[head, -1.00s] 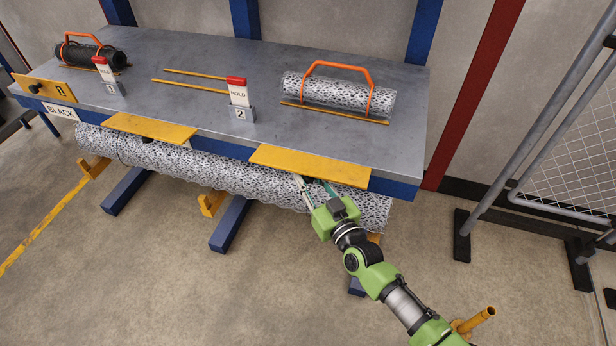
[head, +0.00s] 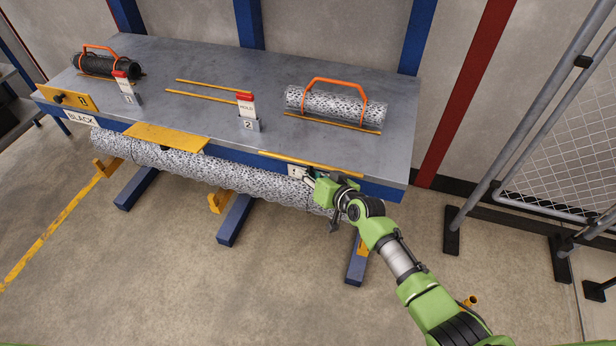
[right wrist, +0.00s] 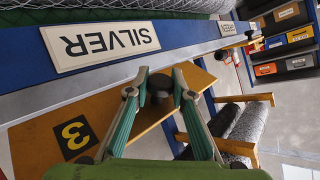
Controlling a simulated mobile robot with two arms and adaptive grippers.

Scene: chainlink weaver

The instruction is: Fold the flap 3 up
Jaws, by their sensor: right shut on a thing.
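Flap 3 (head: 312,164) is a yellow panel at the right front edge of the grey table. In the head view it shows almost edge-on as a thin tilted strip, above the white SILVER sign (head: 298,171). In the right wrist view the face of flap 3 (right wrist: 38,140) shows upside down with its black "3" label, near the SILVER sign (right wrist: 100,45). My right gripper (head: 308,181) is at the front of the flap. Its green fingers (right wrist: 160,90) are shut on the dark knob (right wrist: 158,81) on that face. My left gripper is not in view.
Another yellow flap (head: 165,137) lies flat at the front edge. Flap 1 (head: 67,97) stands upright at the left. A mesh roll (head: 200,170) lies below the table edge on supports. A handled mesh roll (head: 335,105) rests on the tabletop. A fence (head: 555,160) stands right.

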